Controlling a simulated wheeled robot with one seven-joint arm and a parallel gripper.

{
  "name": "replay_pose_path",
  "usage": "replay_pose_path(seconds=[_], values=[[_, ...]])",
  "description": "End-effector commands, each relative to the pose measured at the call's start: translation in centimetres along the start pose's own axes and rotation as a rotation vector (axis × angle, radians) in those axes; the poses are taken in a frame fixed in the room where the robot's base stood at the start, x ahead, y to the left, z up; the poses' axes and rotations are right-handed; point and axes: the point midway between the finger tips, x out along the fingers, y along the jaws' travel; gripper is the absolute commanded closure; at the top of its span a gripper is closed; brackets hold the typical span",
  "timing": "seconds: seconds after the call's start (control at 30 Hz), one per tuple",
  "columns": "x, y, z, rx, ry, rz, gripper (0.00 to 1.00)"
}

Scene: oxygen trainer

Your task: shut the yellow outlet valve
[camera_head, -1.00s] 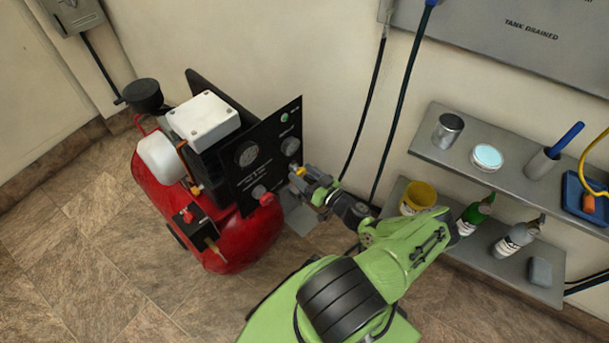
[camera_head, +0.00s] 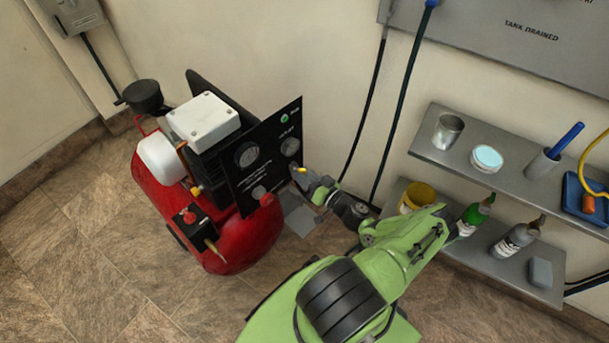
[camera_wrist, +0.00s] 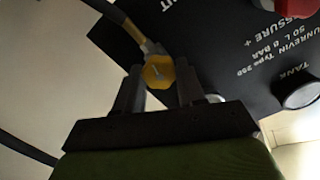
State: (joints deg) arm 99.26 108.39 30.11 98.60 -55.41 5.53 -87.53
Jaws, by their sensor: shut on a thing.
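The yellow outlet valve (camera_wrist: 158,72) sits between the two fingers of my gripper (camera_wrist: 158,90) in the wrist view. Its rounded yellow handle is held, with a brass-coloured fitting and a grey hose behind it. In the head view a small yellow part of the valve (camera_head: 302,170) shows at the tip of my gripper (camera_head: 304,174), beside the right edge of the black panel (camera_head: 265,160). The fingers hide most of the valve there. The panel stands on the red compressor tank (camera_head: 245,240).
Two grey shelves (camera_head: 500,185) with cans and bottles stand at the right. Dark hoses hang down the wall behind my wrist.

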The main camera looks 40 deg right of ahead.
Motion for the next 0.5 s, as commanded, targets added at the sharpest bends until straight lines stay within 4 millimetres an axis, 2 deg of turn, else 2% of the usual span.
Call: replay_pose_path(seconds=[0.5], values=[[0.00, 0.16, 0.04, 0.484, -0.001, 0.000, 0.91]])
